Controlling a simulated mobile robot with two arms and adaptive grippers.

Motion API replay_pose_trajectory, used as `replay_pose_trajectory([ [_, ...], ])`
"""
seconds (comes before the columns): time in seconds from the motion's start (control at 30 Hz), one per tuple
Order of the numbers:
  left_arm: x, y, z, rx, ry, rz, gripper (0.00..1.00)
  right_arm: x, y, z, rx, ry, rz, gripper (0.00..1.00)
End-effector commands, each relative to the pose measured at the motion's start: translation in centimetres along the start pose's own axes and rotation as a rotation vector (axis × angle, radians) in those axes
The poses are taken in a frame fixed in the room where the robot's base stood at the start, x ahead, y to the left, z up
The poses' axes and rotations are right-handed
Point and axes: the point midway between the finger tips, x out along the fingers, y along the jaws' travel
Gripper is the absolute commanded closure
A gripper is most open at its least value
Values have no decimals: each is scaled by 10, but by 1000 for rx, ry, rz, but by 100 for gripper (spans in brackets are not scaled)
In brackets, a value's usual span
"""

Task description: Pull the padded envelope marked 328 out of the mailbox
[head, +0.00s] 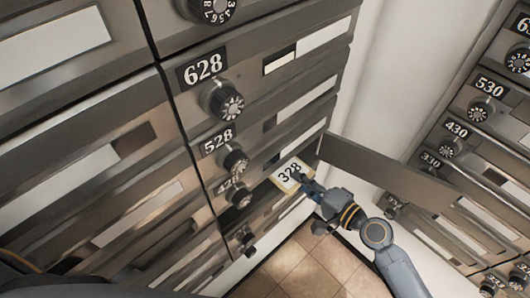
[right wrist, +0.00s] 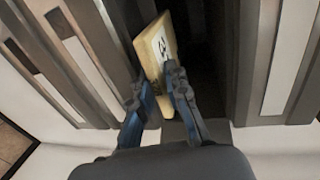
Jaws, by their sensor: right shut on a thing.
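The padded envelope (head: 290,175), pale yellow with a white label marked 328, sticks partly out of an open mailbox slot in the head view. Its far end is hidden inside the box. My right gripper (head: 309,188) is shut on its near end. In the right wrist view the envelope (right wrist: 156,50) stands between the two fingers of the right gripper (right wrist: 157,88), with the dark mailbox opening (right wrist: 200,40) behind it. The open mailbox door (head: 390,172) stands out to the right of the slot. My left gripper is not in view.
Closed mailboxes with number plates and dials, such as 628 (head: 203,68) and 528 (head: 217,139), fill the left wall. Another mailbox bank (head: 470,130) stands at the right beyond a white wall. Tiled floor (head: 300,266) shows below.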

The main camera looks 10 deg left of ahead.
Motion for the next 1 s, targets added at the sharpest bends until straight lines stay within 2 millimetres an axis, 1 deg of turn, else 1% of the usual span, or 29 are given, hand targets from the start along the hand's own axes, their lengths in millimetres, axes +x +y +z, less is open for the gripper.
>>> replay_pose_trajectory([
  [0.03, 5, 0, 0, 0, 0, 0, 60, -8, 6, 0, 0, 0, 4, 100],
  [0.33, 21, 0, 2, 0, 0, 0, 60, -48, 14, 0, -1, 0, 3, 100],
  [0.53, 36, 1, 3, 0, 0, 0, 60, -76, 20, 1, -2, -1, 2, 100],
  [0.8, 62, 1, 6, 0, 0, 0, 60, -112, 29, 0, 1, 1, 2, 100],
  [0.9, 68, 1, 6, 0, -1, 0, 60, -122, 29, 0, 1, 1, 0, 100],
  [1.0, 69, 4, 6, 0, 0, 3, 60, -127, 27, 0, -1, 0, 0, 100],
])
